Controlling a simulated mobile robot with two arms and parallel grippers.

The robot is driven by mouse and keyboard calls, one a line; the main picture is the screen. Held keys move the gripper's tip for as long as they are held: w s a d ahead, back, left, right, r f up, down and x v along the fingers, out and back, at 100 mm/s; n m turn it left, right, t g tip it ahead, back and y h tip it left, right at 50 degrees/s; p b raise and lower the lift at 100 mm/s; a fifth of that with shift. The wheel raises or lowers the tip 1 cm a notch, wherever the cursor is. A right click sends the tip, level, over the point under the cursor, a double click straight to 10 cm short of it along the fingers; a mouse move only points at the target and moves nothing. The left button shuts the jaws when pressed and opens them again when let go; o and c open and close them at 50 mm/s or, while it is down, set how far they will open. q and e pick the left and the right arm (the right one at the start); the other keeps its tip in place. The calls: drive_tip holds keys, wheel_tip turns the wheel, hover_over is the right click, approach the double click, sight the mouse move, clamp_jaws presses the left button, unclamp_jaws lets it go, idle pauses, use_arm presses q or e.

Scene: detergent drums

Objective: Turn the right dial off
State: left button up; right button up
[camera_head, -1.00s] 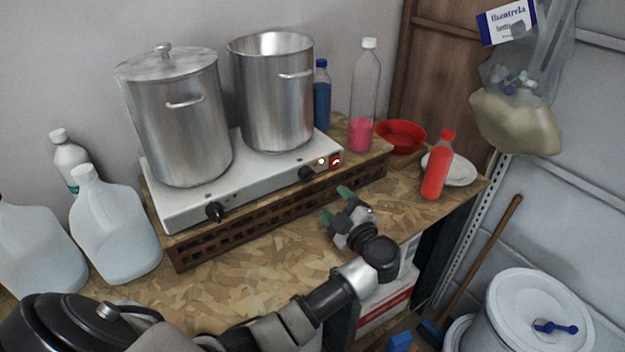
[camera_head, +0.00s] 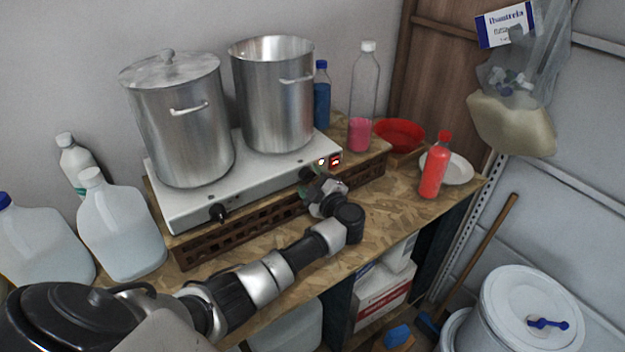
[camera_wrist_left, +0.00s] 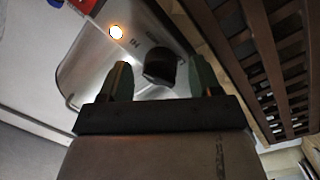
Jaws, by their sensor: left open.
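The white two-burner hot plate (camera_head: 270,173) stands on a raised wooden shelf with two steel pots on it. Its right dial is a black knob, seen in the left wrist view (camera_wrist_left: 160,66) between my open fingers, with a lit orange lamp (camera_wrist_left: 116,32) near it. In the head view my left gripper (camera_head: 312,180) is at the hot plate's front right and mostly hides that dial. The fingers (camera_wrist_left: 162,80) are on both sides of the knob; I cannot tell whether they touch it. The left dial (camera_head: 218,212) is black. A red switch (camera_head: 335,160) sits right of the lamp. My right gripper is not in view.
A lidded pot (camera_head: 180,120) and an open pot (camera_head: 272,95) stand on the hot plate. A pink-filled bottle (camera_head: 361,110), red bowl (camera_head: 399,134) and red bottle (camera_head: 434,168) are to the right. White jugs (camera_head: 120,230) stand left. The slatted shelf front (camera_head: 240,228) lies below the dials.

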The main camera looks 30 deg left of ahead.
use_arm(q)
drive_tip(key=c, duration=0.9)
drive_tip(key=shift+c, duration=0.2)
drive_tip(key=shift+f+n+b, duration=0.25)
drive_tip(key=shift+n+b, duration=0.55)
drive_tip(key=shift+b, duration=0.15)
drive_tip(key=n+y+b, duration=0.1)
drive_tip(key=n+b, duration=1)
drive_tip(key=b, duration=0.2)
drive_tip(key=shift+r+n+g+b, duration=0.1)
drive_tip(key=shift+n+g+b, duration=0.2)
drive_tip(key=shift+n+b, duration=0.65)
drive_tip(key=shift+r, duration=0.1)
